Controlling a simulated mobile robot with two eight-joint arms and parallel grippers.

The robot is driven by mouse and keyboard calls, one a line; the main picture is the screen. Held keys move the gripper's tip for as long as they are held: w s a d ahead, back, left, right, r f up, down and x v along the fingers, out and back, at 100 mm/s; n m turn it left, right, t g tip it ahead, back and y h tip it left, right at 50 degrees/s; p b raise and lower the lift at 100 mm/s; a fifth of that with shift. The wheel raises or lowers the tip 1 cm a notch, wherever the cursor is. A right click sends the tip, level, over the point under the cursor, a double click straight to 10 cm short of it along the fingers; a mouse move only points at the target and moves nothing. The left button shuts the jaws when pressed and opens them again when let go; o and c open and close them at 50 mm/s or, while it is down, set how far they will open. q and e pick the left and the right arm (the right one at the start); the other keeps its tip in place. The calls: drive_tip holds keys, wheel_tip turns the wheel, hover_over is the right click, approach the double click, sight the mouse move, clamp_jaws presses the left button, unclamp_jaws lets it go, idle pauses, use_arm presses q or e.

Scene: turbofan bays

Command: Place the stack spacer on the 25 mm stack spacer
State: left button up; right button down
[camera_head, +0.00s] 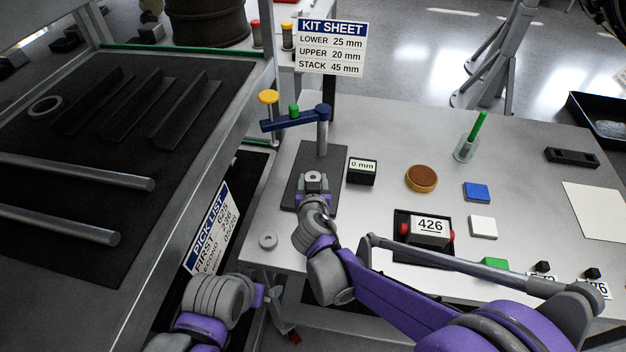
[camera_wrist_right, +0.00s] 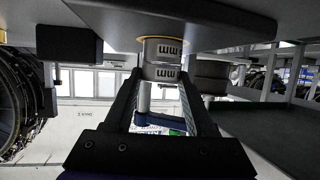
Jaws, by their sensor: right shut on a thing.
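The stack spacer (camera_wrist_right: 164,73) is a short grey cylinder with an "mm" mark, held between the fingers of my right gripper (camera_head: 314,188). In the wrist view, which looks upside down, the 25 mm stack spacer (camera_wrist_right: 164,49) is a like cylinder against the dark base plate (camera_head: 332,170). The two cylinders are in line and look touching or nearly so; I cannot tell which. In the head view the held spacer (camera_head: 316,177) hides the lower one. My left gripper (camera_head: 262,295) is low beside the table's left edge, its jaws unclear.
The gauge stand's post (camera_head: 322,130) and blue arm (camera_head: 290,121) rise just behind my right gripper. A "0 mm" display (camera_head: 362,170) stands right of the plate. A grey ring (camera_head: 268,240) lies near the table's left edge. A 426 box (camera_head: 430,228) is to the right.

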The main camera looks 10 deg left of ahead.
drive_tip(key=shift+c, duration=1.1)
unclamp_jaws()
drive_tip(key=shift+s+r, duration=0.15)
drive_tip(key=shift+r, duration=0.05)
drive_tip(key=v, duration=1.1)
drive_tip(key=shift+s+r+p, duration=0.2)
drive_tip(key=shift+s+p, duration=0.1)
drive_tip(key=shift+p, duration=0.1)
drive_tip(key=shift+d, duration=0.1)
